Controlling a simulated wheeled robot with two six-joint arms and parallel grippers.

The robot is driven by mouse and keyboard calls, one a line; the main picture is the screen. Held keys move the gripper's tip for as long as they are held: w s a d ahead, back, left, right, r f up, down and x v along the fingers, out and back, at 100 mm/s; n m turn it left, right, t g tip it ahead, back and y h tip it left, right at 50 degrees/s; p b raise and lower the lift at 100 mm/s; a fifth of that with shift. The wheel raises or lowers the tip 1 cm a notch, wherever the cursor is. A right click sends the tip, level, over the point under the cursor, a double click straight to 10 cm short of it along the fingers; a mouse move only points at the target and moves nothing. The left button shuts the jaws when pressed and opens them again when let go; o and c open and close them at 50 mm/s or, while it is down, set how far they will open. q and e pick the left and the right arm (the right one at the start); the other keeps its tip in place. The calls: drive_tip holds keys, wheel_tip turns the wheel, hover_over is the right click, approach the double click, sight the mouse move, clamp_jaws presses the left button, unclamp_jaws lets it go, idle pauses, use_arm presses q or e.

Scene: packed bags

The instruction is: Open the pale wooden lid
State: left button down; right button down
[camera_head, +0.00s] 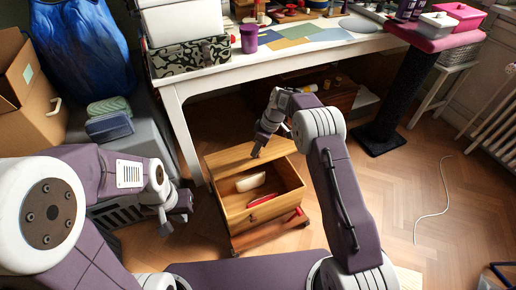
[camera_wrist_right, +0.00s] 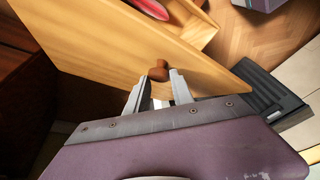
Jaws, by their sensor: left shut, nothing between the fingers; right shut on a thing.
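The pale wooden lid (camera_head: 228,160) is at the back of a wooden box (camera_head: 283,200), swung up from it; the open inside shows in the head view. In the right wrist view, the lid (camera_wrist_right: 120,45) fills the upper left and has a small brown knob (camera_wrist_right: 158,71). My right gripper (camera_wrist_right: 159,88) is shut on the knob; in the head view it (camera_head: 256,153) is at the lid. My left gripper (camera_head: 178,217) is shut and empty, left of the box and apart from it.
A white thing (camera_head: 250,182) and a red thing (camera_head: 262,199) lie in the box. A white table (camera_head: 270,70) stands behind, its leg left of the box. A dark post (camera_head: 400,90) stands right. The wooden floor (camera_head: 440,180) at right is mostly clear, with a white cord.

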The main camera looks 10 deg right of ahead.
drive_tip(key=shift+w+d, duration=0.15)
drive_tip(key=shift+w, duration=0.2)
drive_tip(key=c, duration=1.1)
unclamp_jaws()
drive_tip(key=shift+f, duration=0.1)
drive_tip(key=shift+c, duration=0.2)
drive_tip(key=shift+o, duration=0.2)
drive_tip(key=shift+w+f, duration=0.15)
drive_tip(key=shift+f, duration=0.05)
drive_tip(key=shift+r, duration=0.3)
drive_tip(key=p+v, duration=0.4)
drive_tip(key=v, duration=0.4)
drive_tip(key=shift+r, duration=0.3)
drive_tip(key=shift+d, duration=0.1)
